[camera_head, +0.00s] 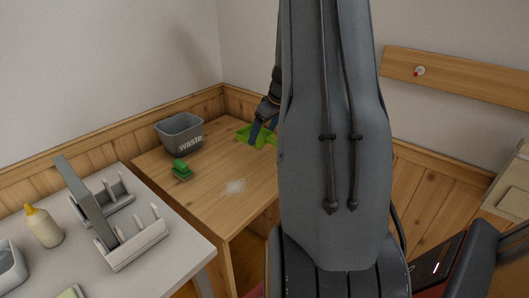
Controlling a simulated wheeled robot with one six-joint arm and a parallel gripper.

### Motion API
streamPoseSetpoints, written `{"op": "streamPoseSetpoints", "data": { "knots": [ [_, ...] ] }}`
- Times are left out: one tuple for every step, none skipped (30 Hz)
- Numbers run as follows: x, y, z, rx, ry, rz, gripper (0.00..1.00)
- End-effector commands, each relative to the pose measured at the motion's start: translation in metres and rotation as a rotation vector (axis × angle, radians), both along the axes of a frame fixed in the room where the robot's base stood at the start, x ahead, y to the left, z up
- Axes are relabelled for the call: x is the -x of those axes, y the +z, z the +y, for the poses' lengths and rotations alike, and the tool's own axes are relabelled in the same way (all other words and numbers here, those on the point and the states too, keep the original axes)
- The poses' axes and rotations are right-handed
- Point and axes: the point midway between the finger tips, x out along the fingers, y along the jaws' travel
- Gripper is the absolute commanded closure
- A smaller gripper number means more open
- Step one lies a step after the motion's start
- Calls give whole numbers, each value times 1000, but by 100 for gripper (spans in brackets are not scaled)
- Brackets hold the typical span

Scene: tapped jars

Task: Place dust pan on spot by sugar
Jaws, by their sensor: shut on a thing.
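The bright green dust pan (244,134) is at the back of the wooden table (216,218), partly hidden by my gripper and arm. My gripper (263,128) is shut on the dust pan. I cannot tell whether the pan touches the table or hangs a little above it. The sugar (235,187) is a small white scattered patch on the table, nearer to me than the pan and slightly left of it.
A dark green brush-like block (181,170) lies left of the sugar. A grey bin marked "waste" (180,133) stands at the back left. A white table (178,258) with a rack (128,240) and a yellowish bottle (43,228) is at left. Bare wood surrounds the sugar.

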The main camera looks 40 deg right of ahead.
Motion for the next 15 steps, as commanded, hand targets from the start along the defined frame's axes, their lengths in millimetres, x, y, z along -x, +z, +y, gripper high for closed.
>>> {"op": "streamPoseSetpoints", "data": {
  "knots": [
    [1,-10,1,-2,0,3,47],
    [1,-16,1,-3,-1,3,47],
    [1,-21,0,-3,0,2,47],
    [1,-25,0,-2,-1,2,47],
    [1,-29,0,-1,-1,2,47],
    [1,-32,0,-1,-1,1,47],
    [0,-34,0,-1,-1,0,47],
    [0,-36,0,-1,-1,1,47],
    [1,-40,0,-1,-1,1,47],
    [1,-43,0,-1,-1,1,47],
    [1,-47,0,-2,-1,1,47],
    [1,-53,0,-2,0,2,47],
    [1,-58,1,-3,-1,2,47],
    [1,-62,0,-2,-1,2,47],
    [1,-67,0,-2,-1,1,47]
  ]
}}
